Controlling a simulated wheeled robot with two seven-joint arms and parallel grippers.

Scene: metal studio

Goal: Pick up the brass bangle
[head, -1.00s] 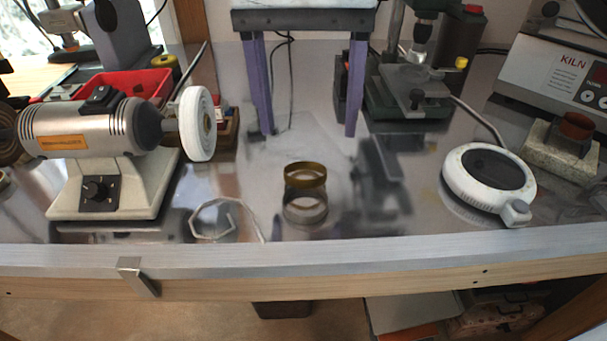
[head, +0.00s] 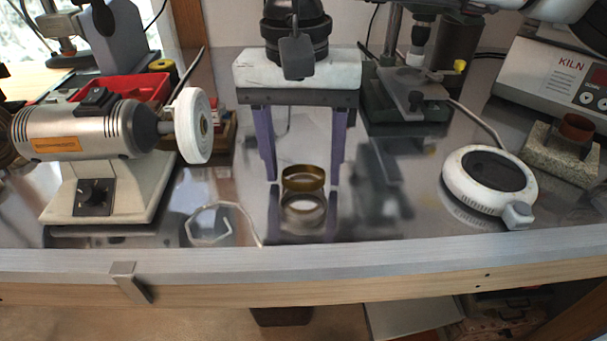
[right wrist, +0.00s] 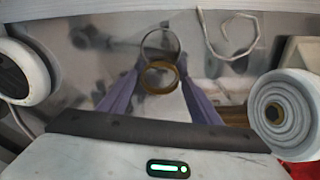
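The brass bangle (head: 303,179) lies flat on the shiny metal bench top, with its mirror image just below it. It also shows in the right wrist view (right wrist: 160,78). My right gripper (head: 303,181) comes down from the top, a white body with two purple fingers. The fingers stand either side of the bangle, with their tips low near the bench. Only narrow gaps seem to show between fingers and bangle; I cannot tell whether either finger touches it. My left gripper is not in view.
A polishing motor (head: 92,132) with a white wheel stands at left. A bent pale wire (head: 210,226) lies left of the bangle. A round white hotplate (head: 490,176) is at right, and a drill press (head: 408,95) and kiln (head: 568,68) stand behind. The bench's front edge (head: 400,246) is close.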

